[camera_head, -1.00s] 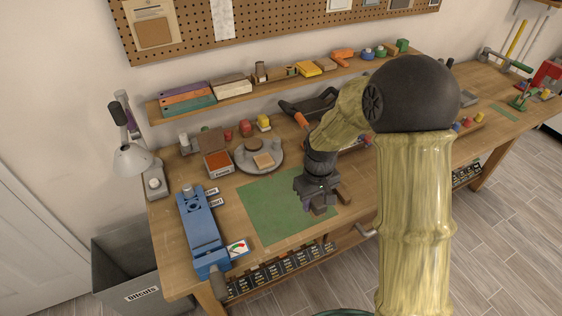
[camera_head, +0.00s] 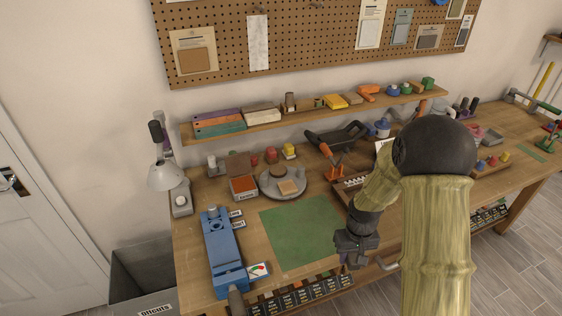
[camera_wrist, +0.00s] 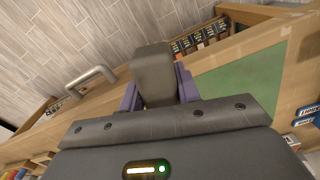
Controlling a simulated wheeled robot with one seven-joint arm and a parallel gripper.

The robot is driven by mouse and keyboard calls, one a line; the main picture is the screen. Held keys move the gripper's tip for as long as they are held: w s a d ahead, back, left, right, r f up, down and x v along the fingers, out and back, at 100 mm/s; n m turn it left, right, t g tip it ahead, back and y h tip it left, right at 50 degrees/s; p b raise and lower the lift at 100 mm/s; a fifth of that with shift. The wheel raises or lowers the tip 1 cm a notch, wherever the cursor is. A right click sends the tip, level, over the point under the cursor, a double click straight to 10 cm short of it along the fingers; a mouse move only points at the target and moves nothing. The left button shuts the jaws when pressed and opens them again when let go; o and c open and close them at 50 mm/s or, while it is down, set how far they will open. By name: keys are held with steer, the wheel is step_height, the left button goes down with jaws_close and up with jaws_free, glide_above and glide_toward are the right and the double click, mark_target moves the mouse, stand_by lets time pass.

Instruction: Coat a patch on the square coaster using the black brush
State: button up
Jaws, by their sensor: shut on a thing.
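My gripper (camera_head: 356,252) is over the bench's front edge, just right of the green mat. In the wrist view its purple fingers (camera_wrist: 160,92) are shut on a dark, blocky thing, which seems to be the black brush (camera_wrist: 153,70); no bristles can be made out. A light tan square piece, seemingly the square coaster (camera_head: 288,187), lies on a round grey plate (camera_head: 270,195) behind the mat. My gripper is well apart from it, to the front right. A darker round piece (camera_head: 277,170) is on the plate behind the square.
The green mat (camera_head: 302,235) is bare. A red-topped box (camera_head: 243,188) stands left of the plate, and a blue tool (camera_head: 222,250) lies left of the mat. An orange-and-black tool (camera_head: 335,145) stands behind. A shelf (camera_head: 300,115) runs along the wall.

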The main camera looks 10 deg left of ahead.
steer(key=w+d+f+m, duration=0.1)
steer(key=d+f+m, duration=0.3)
steer(key=d+f, duration=0.4)
step_height(320, 180, down, 3)
steer(key=shift+r, duration=0.2)
steer(key=shift+w+d, duration=0.1)
